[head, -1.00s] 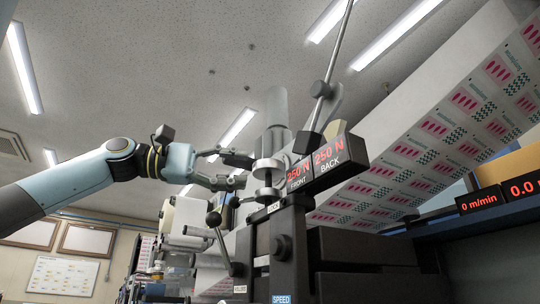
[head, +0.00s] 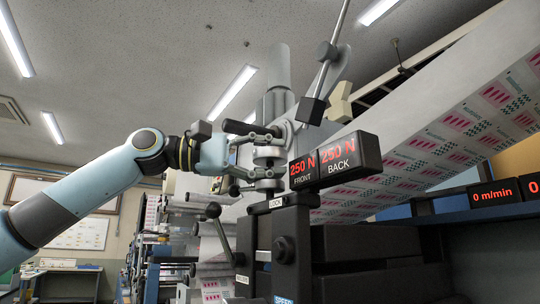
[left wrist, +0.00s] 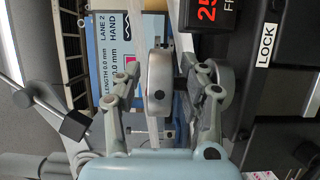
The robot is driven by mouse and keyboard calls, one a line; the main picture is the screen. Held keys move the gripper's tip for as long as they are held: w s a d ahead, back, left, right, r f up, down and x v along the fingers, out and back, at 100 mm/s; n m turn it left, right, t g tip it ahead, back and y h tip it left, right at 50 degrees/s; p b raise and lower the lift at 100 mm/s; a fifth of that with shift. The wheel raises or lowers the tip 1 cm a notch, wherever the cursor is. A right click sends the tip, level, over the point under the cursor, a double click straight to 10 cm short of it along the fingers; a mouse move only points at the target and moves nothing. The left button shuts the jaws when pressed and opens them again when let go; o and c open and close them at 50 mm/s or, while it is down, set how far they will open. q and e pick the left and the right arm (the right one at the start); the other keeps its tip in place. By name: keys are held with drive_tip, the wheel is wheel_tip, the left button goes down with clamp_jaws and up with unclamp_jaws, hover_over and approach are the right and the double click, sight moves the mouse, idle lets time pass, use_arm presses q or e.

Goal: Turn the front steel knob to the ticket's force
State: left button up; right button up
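Two steel knob discs are stacked on one upright axis beside the tension display (head: 322,161), which reads 250 N FRONT and 250 N BACK. No label shows which disc is the front one. My left gripper (head: 266,154) is open, its fingers above and below the upper steel knob (head: 268,157). In the left wrist view this knob (left wrist: 160,86) stands between the fingertips, with a visible gap on the left finger's side; contact on the right side is unclear. The lower steel knob (head: 268,184) is outside the grip, partly hidden by a finger. My right gripper is not in view. No ticket is visible.
A LOCK label (head: 277,203) sits just under the knobs. A ball-ended lever (head: 214,211) stands to the lower left. Black machine blocks (head: 350,243) are below the display. The printed web (head: 440,140) slopes across the right. Open room lies left of the machine.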

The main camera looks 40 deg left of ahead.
use_arm(q)
clamp_jaws()
